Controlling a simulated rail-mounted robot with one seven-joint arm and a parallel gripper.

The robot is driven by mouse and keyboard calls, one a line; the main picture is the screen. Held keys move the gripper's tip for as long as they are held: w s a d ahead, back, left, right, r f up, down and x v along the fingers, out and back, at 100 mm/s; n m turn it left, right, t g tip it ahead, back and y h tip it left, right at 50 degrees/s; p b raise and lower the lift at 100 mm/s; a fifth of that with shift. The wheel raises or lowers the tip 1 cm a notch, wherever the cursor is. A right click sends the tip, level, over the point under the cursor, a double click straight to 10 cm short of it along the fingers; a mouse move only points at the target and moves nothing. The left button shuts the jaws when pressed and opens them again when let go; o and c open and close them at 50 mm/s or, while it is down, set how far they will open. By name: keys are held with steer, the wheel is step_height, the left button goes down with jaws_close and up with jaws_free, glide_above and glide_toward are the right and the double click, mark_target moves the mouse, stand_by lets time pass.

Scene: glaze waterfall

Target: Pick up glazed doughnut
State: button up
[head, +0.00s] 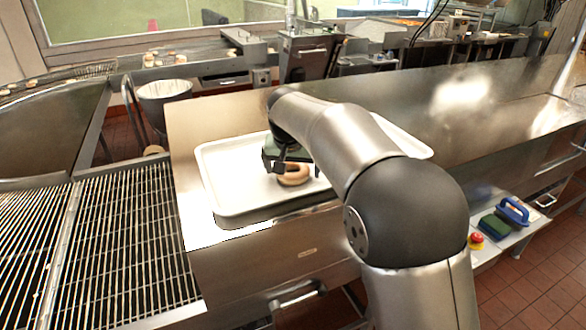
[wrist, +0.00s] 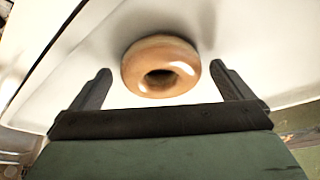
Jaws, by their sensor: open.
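The glazed doughnut (head: 292,174) is a shiny brown ring lying flat on the white tray (head: 222,197) on the steel counter. My gripper (head: 295,166) is low over the tray at the doughnut, partly hidden by my arm. In the wrist view the doughnut (wrist: 161,67) lies just ahead of and between the two dark fingers of my gripper (wrist: 160,74). The fingers are spread wider than the doughnut, one at each side, with gaps showing. The gripper is open and empty. The height of the fingertips over the tray is hard to tell.
A wire rack (head: 120,240) lies left of the counter. A blue-handled brush (head: 512,211), a green block (head: 495,227) and a red button (head: 476,240) are at the right. The steel counter (head: 440,110) is clear beyond the tray.

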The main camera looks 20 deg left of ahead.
steer(key=shift+w+f, duration=0.1)
steer(key=shift+f, duration=0.25)
steer(key=c, duration=0.9)
steer(key=shift+r, duration=0.15)
steer(key=shift+r, duration=0.25)
step_height(320, 180, up, 2)
steer(key=shift+r, duration=0.2)
steer(key=s+a+r+b, duration=0.3)
steer(key=s+r, duration=0.7)
steer(key=s, duration=0.3)
steer(key=shift+s+a+b, duration=0.2)
steer(key=shift+s+b, duration=0.2)
